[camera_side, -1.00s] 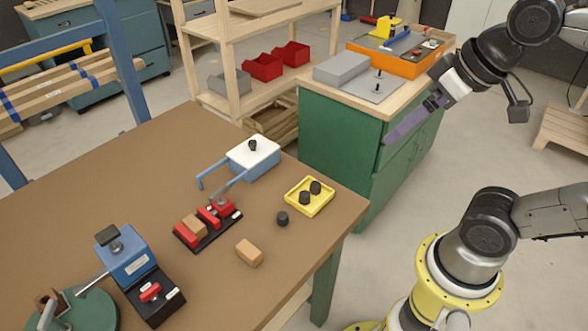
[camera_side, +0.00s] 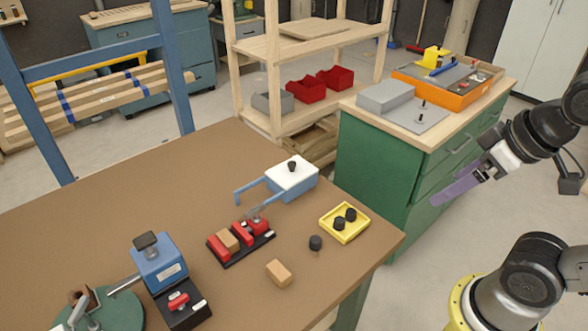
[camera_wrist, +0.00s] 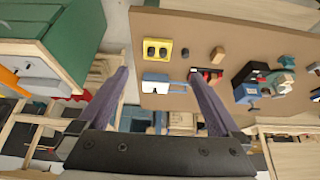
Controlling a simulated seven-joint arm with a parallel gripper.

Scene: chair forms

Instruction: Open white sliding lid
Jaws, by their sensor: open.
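The white sliding lid (camera_side: 292,172) with a black knob lies on top of a blue box near the far right edge of the brown table. Blue rails (camera_side: 251,188) stick out to the left of the box. In the wrist view the white lid (camera_wrist: 155,88) shows between my fingers, some distance beyond them. My gripper (camera_side: 455,190) is in the air right of the table, in front of the green cabinet and apart from the lid. In the wrist view its two purple fingers (camera_wrist: 160,85) are spread wide with nothing between them.
On the brown table (camera_side: 120,205) are a yellow tray (camera_side: 345,222) with black knobs, a loose black knob (camera_side: 315,242), a wooden block (camera_side: 278,273), a red and black fixture (camera_side: 240,243) and a blue device (camera_side: 160,263). A green cabinet (camera_side: 380,180) stands behind the table's right end.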

